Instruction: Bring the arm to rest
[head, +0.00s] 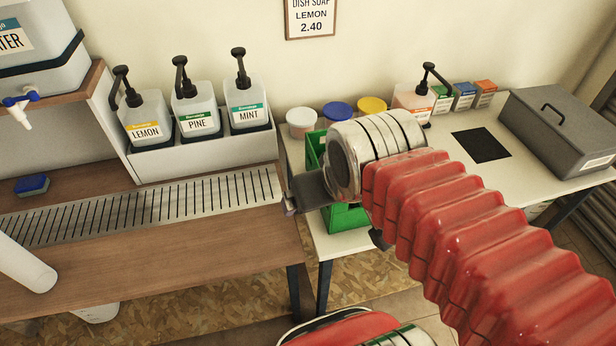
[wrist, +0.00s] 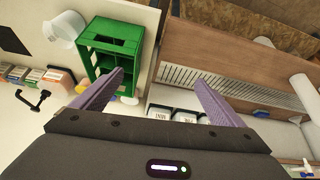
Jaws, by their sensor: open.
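My arm with its ribbed red sleeve reaches in from the lower right of the head view. My gripper (head: 292,206) points left there, over the gap between the brown counter and the white table, and is partly hidden by its own wrist. In the wrist view the two purple fingers of my gripper (wrist: 160,79) stand wide apart with nothing between them. A green crate (head: 346,218) stands on the white table behind my wrist, partly hidden; it also shows near the left finger in the wrist view (wrist: 93,61).
The brown counter (head: 180,255) has a slotted drain strip (head: 140,205) and LEMON, PINE (head: 196,110) and MINT pump bottles in a white rack. The white table (head: 460,190) carries lidded tubs, an orange-labelled pump bottle (head: 412,100), small boxes and a grey case (head: 560,130).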

